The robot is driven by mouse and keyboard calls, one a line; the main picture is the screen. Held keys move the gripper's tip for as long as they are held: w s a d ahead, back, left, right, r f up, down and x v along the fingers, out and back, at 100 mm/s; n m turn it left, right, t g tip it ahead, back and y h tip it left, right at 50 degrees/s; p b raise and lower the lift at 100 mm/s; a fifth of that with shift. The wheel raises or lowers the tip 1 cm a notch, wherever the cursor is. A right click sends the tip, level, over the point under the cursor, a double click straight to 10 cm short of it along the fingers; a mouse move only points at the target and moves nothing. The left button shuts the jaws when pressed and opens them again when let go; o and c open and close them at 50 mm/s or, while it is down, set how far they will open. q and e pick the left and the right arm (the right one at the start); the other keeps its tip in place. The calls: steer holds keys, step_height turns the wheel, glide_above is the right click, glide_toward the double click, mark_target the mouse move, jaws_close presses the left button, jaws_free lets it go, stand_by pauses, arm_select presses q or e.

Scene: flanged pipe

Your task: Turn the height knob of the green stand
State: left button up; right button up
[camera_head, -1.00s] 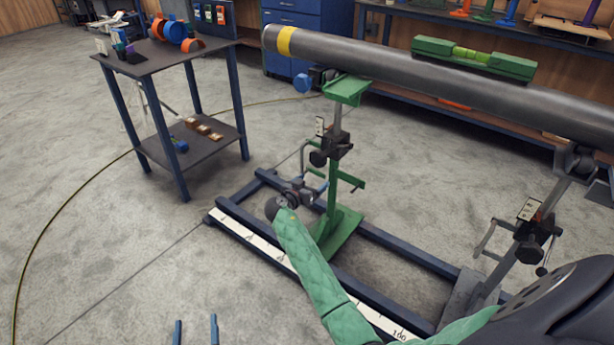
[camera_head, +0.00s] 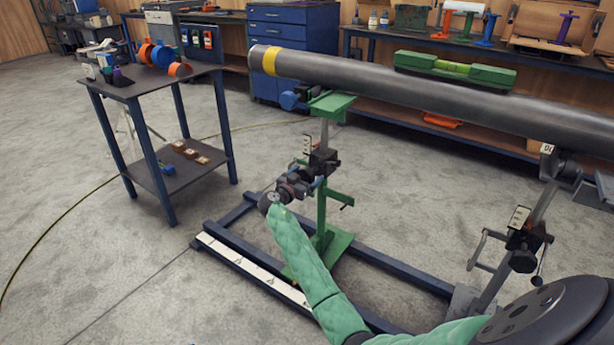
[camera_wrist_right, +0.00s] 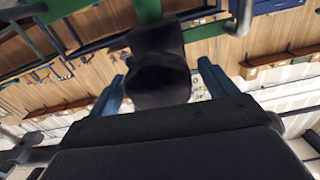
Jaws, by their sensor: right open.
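The green stand (camera_head: 325,225) stands upright on the blue rail frame, under the left part of the grey pipe (camera_head: 420,97). Its black height knob (camera_head: 324,162) is on the clamp block partway up the post. The right arm, in a green sleeve, reaches up from below. The right gripper (camera_head: 310,174) is at the knob, with its blue fingers apart. In the right wrist view, the dark knob (camera_wrist_right: 160,75) is between the two blue fingers of the right gripper (camera_wrist_right: 160,90). I cannot tell whether they touch it. The left gripper is out of view.
A second stand (camera_head: 520,240) with a dark knob and crank holds the pipe at the right. A green level (camera_head: 455,70) lies on the pipe. A dark table (camera_head: 150,85) with coloured rings stands at the left. Open floor lies between table and rail frame (camera_head: 245,265).

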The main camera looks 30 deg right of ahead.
steer(key=shift+w+d, duration=0.1)
steer(key=shift+d, duration=0.15)
steer(key=c, duration=1)
steer(key=shift+n, duration=0.3)
